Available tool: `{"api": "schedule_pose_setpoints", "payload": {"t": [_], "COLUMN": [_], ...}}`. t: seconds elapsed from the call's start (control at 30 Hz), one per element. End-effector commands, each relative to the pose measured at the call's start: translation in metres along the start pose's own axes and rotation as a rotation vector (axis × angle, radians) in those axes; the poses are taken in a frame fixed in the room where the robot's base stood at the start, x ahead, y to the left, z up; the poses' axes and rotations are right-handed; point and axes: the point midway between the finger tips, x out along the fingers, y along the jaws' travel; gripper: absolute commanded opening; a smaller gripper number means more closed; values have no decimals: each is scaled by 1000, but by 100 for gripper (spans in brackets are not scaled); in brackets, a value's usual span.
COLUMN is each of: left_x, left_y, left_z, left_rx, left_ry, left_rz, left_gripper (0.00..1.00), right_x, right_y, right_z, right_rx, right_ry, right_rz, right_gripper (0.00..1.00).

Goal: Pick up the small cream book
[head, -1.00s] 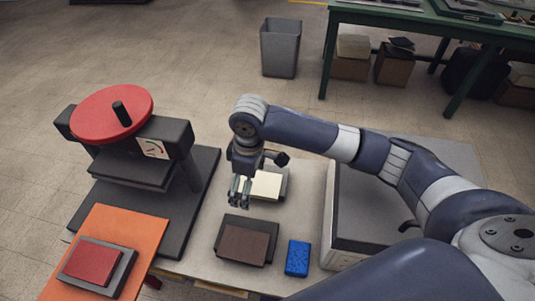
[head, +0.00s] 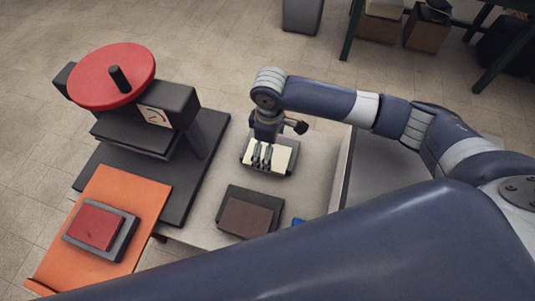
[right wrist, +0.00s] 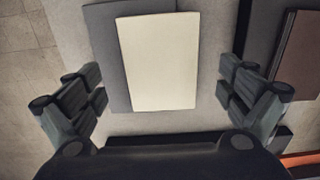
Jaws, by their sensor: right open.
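The small cream book (head: 282,160) lies flat on a dark grey slab on the table, toward the back. My right gripper (head: 262,166) is over the book in the head view. In the right wrist view my right gripper (right wrist: 165,92) is open, with a finger on either side of the book and nothing between them touching it. My left gripper is not in view.
A brown book (head: 246,217) on a dark slab lies nearer me. A red book (head: 95,227) on a grey slab rests on an orange board (head: 127,195) at left. A press with a red wheel (head: 111,75) stands behind it. A grey box (head: 385,165) stands right.

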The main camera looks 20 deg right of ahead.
Motion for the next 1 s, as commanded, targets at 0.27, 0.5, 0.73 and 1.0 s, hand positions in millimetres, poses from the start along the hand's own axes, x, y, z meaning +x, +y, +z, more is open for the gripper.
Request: {"api": "schedule_pose_setpoints", "payload": {"t": [0.27,0.5,0.73,1.0], "left_x": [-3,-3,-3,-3], "left_y": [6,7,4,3], "left_z": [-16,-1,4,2], "left_rx": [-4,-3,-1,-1], "left_ry": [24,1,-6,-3], "left_rz": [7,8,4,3], "left_gripper": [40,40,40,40], "right_x": [29,29,29,29], "right_y": [-1,-1,-1,-1], "right_z": [-1,0,0,0], "right_rx": [-1,-1,-1,-1], "right_ry": [1,1,1,1], "right_rz": [0,1,1,0], "right_gripper": [97,90,46,46]}}
